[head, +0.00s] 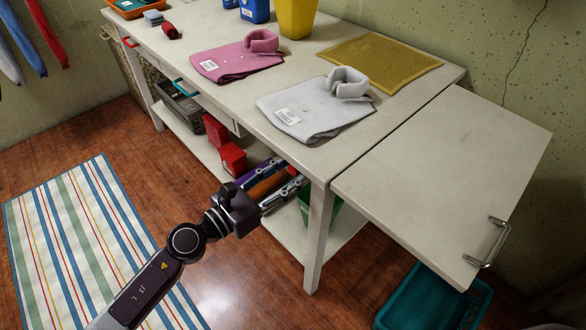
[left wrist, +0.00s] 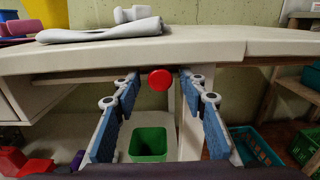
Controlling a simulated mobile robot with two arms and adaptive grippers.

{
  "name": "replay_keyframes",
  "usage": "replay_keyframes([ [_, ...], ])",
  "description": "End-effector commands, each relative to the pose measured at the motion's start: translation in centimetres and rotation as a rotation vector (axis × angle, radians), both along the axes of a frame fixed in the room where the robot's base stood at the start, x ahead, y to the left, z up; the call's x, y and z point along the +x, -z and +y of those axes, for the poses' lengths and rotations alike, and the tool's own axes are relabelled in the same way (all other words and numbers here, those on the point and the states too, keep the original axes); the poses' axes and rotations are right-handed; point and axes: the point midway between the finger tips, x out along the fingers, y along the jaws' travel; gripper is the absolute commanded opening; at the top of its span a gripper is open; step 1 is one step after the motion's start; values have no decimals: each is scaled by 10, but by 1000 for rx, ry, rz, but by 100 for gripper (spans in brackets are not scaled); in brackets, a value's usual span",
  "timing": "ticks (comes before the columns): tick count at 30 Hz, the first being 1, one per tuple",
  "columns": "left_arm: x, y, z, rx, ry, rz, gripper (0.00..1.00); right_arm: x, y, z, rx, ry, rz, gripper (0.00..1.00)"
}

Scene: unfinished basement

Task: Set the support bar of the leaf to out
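The leaf (head: 450,175) is up, about level with the worktop, at the right end of the table in the head view. A metal handle (head: 489,243) sits near its outer edge. In the left wrist view a round red knob (left wrist: 158,80), seemingly the support bar's end, shows just under the top's edge. The bar behind the knob is hidden. My left gripper (head: 288,175) is at the table's front edge near the leaf end. Its fingers (left wrist: 160,88) are apart, on either side of the knob, with gaps visible. My right gripper is not in view.
The table (head: 230,85) holds a pink cloth (head: 232,63), a grey cloth (head: 312,112) and a yellow mat (head: 378,62). A table leg (head: 318,240) stands close to my left gripper. A green bin (left wrist: 148,144) is below. A teal crate (head: 425,303) stands under the leaf.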

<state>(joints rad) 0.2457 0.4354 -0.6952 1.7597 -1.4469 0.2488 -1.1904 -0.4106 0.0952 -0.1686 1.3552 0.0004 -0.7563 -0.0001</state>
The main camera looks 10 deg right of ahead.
Motion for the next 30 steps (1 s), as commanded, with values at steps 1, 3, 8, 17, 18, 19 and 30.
replay_keyframes([
  [1, -5, 2, 8, 4, -1, 2, 39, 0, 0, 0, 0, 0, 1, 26],
  [3, -12, 2, 17, 3, -1, 3, 39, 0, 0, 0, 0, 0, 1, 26],
  [8, -26, 1, 36, 2, -1, 3, 39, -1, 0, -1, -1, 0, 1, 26],
  [17, -37, 0, 51, 2, -1, -1, 39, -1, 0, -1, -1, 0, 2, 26],
  [18, -37, 0, 52, 2, -1, -1, 39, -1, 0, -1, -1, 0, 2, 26],
  [19, -37, 0, 52, 2, -1, -1, 39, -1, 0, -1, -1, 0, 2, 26],
  [30, -37, 0, 52, 1, -1, -2, 39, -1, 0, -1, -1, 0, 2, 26],
])
